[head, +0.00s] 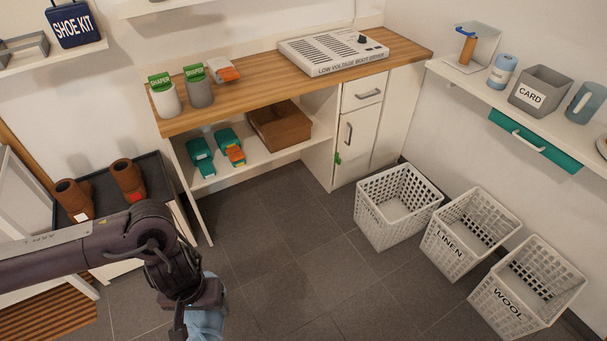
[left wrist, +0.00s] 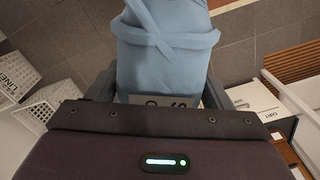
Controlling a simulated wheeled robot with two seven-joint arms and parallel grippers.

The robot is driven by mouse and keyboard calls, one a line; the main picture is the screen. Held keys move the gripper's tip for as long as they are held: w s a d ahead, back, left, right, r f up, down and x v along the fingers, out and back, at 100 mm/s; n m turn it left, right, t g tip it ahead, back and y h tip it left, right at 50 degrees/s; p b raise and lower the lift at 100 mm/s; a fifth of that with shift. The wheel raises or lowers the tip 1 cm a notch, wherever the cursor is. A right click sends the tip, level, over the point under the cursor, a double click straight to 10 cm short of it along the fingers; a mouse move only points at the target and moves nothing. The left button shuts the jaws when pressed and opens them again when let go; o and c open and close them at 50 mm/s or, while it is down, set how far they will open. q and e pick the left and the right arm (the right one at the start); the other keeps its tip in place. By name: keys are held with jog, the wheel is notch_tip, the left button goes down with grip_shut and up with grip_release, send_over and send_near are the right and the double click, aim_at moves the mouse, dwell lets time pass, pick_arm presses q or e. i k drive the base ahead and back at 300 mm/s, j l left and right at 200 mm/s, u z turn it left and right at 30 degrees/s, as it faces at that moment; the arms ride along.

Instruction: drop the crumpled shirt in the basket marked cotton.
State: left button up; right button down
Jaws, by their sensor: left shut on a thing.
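My left gripper (head: 203,302) is at the lower left of the head view, above the dark tiled floor. It is shut on the light blue crumpled shirt (head: 206,325), which is cut off by the bottom edge. In the left wrist view the shirt (left wrist: 165,50) fills the space between the fingers, with folds across it. Three white lattice baskets stand on the floor at the right. The leftmost basket (head: 398,206) has a faint label that I cannot read surely. The others read LINEN (head: 470,234) and WOOL (head: 527,287). My right gripper is not in view.
A wooden counter (head: 270,85) with a boot dryer (head: 333,51) runs along the back. A shelf (head: 445,72) with a CARD box (head: 540,91) is above the baskets. A dark tray (head: 95,185) with brown boots is at left. The floor (head: 290,250) between is clear.

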aim_at(394, 209)
jog(key=i+j+z, duration=0.1)
jog(key=i+z, duration=0.4)
jog(key=i+j+z, duration=0.3)
jog(key=i+z, duration=0.2)
jog(key=i+j+z, duration=0.45)
jog(key=k, duration=0.1)
